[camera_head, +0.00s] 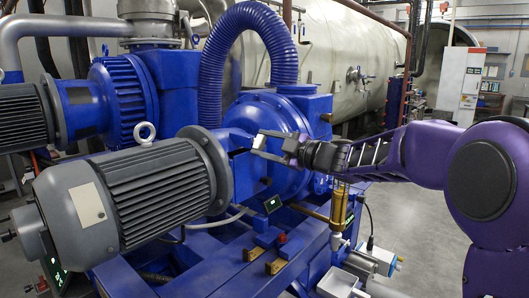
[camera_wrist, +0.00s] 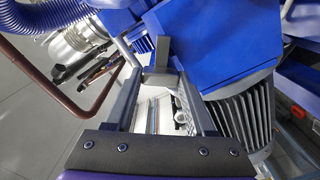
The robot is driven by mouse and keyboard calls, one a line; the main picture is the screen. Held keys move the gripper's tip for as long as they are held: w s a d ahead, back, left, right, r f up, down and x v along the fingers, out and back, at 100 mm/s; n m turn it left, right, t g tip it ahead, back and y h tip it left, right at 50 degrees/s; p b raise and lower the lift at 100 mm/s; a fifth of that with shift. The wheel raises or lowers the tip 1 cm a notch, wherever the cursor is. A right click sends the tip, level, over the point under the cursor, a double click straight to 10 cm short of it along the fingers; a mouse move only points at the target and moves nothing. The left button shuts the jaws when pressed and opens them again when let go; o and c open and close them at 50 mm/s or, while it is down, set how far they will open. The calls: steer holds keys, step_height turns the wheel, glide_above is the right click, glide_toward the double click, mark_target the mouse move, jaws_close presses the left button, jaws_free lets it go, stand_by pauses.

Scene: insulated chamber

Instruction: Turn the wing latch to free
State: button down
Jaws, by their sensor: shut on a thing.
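My gripper (camera_head: 262,143) reaches in from the right, its fingers at the front of the blue pump housing (camera_head: 268,112). In the wrist view my gripper (camera_wrist: 160,80) has its two grey fingers spread around a grey block with an upright tab, which I take to be the wing latch (camera_wrist: 161,52). The fingers are shut on its two sides. In the head view a small pale piece between the fingertips may be the same latch, but it is too small to tell. The latch's mount is partly hidden, and its turn angle is unclear.
A grey finned motor (camera_head: 150,195) stands close left of my gripper. A blue corrugated hose (camera_head: 213,70) arches above. Brass fittings (camera_head: 340,205) and a blue frame lie below. A large pale tank (camera_head: 345,60) fills the back. Open floor shows at right.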

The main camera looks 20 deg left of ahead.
steer(key=n+b, duration=0.2)
steer(key=n, duration=0.1)
steer(key=shift+f+n, duration=0.2)
steer(key=shift+n, duration=0.1)
steer(key=shift+r+n+b, duration=0.1)
steer(key=shift+n+b, duration=0.2)
steer(key=shift+n, duration=1.3)
steer(key=shift+c, duration=1.2)
jaws_free()
steer(key=v, duration=1.7)
steer(key=shift+s+d, duration=0.2)
steer(key=shift+d, duration=0.05)
